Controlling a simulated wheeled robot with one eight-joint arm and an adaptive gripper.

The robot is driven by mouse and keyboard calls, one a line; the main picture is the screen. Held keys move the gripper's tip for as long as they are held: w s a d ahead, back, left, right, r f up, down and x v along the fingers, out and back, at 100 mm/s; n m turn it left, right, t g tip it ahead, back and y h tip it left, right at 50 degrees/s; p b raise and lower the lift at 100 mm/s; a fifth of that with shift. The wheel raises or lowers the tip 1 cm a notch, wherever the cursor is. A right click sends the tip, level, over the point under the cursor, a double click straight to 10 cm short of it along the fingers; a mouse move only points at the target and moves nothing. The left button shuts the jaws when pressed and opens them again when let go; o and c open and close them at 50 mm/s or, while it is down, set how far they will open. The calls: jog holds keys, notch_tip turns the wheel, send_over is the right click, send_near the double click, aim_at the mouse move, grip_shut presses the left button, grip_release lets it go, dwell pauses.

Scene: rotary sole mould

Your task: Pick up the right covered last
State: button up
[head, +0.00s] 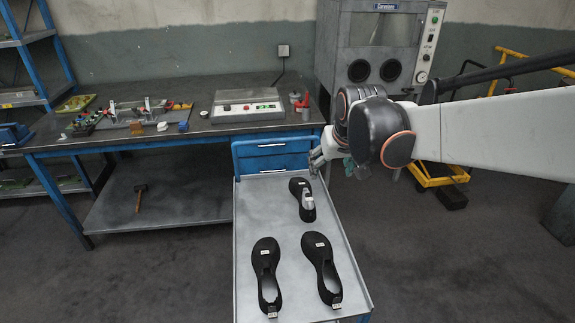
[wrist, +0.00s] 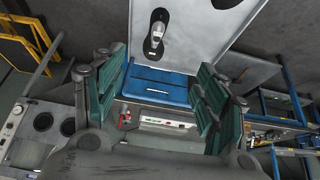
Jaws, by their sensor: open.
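Three black shoe-shaped pieces lie on the grey cart top. The front right piece (head: 318,250) has a small white label and a light tab at its near end; I take it for the right covered last. The front left piece (head: 265,262) looks alike. The back piece (head: 297,187) carries a grey metal part and also shows in the wrist view (wrist: 160,18). My gripper (head: 318,158) is above the cart's far right edge, apart from all three. In the wrist view its green fingers (wrist: 163,75) are spread wide with nothing between them.
A grey cabinet (head: 345,75) stands behind my arm. The cart top between pieces is clear.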

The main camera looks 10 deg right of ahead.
jog(key=w+f, duration=0.3)
jog(key=w, duration=0.4)
send_near(307, 192)
jog(key=shift+g, duration=0.7)
jog(key=b+x, duration=0.1)
jog(key=x, duration=0.1)
jog(key=w+b+x, duration=0.1)
jog(key=x, duration=0.1)
jog(key=b+x, duration=0.1)
jog(key=x, duration=0.1)
jog(key=shift+w+a+r, duration=0.1)
jog(key=shift+w+r, duration=0.05)
jog(key=shift+r, duration=0.1)
jog(key=shift+d+b+x, duration=0.2)
jog(key=shift+b+x, duration=1.15)
jog(key=shift+x, duration=1.7)
jog(key=shift+r, duration=0.15)
grip_shut()
